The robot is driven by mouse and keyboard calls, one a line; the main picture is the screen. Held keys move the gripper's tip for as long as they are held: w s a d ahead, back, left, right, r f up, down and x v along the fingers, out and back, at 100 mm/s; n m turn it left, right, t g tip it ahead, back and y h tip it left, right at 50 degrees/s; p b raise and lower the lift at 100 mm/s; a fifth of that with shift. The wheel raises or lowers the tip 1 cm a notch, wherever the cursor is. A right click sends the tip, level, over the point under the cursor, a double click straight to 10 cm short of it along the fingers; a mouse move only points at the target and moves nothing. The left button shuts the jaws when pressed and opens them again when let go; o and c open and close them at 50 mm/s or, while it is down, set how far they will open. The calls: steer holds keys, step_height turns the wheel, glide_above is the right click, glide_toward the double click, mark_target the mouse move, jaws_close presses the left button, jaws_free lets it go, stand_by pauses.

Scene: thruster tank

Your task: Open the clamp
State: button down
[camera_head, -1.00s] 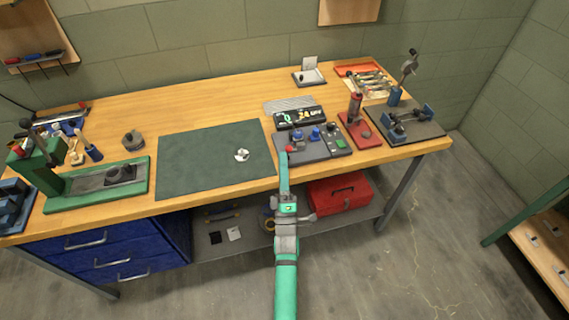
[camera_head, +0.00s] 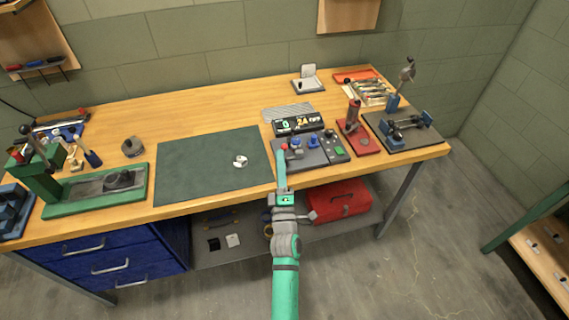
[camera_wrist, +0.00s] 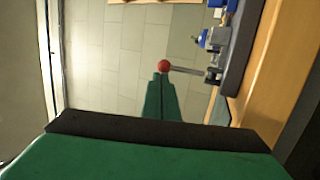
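The clamp (camera_wrist: 213,74) is a small metal toggle clamp on a dark grey base plate (camera_head: 308,160) at the bench's front edge. Its lever (camera_wrist: 186,70) ends in a red ball knob (camera_wrist: 164,67), which also shows in the head view (camera_head: 284,146). In the wrist view the lever points out sideways from the plate. My gripper (camera_wrist: 158,78) shows as one narrow green finger shape, its fingers together, with the tips right at the red knob. I cannot tell whether they touch it. The far side of the knob is hidden.
Blue parts (camera_head: 312,142) and a control box with a green button (camera_head: 336,150) stand right of the clamp. A display (camera_head: 298,124) stands behind. The green mat (camera_head: 205,165) on the left is mostly clear.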

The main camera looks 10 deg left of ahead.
steer(key=x, duration=0.4)
steer(key=shift+a, duration=0.35)
